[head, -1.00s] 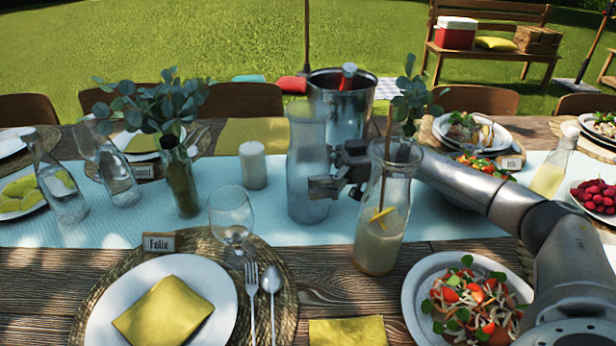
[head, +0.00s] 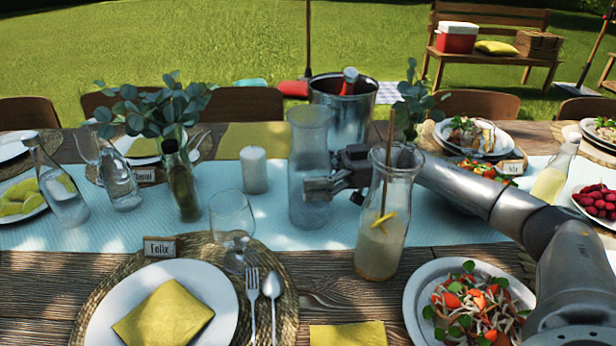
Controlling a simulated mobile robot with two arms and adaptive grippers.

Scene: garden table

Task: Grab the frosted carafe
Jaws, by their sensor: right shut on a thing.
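The frosted carafe (head: 309,150) stands upright on the pale blue runner, left of the steel bucket's front. My right gripper (head: 318,186) reaches in from the right, behind the clear carafe of cloudy drink, and is shut on the frosted carafe at its right side. The far finger is partly hidden. My left gripper is not in view.
The clear carafe with a wooden stick (head: 381,240) stands close in front of my right gripper. A steel bucket with a bottle (head: 343,110) is just behind. A white candle (head: 254,170) and a wine glass (head: 232,217) stand to the left. A salad plate (head: 418,310) lies below the arm.

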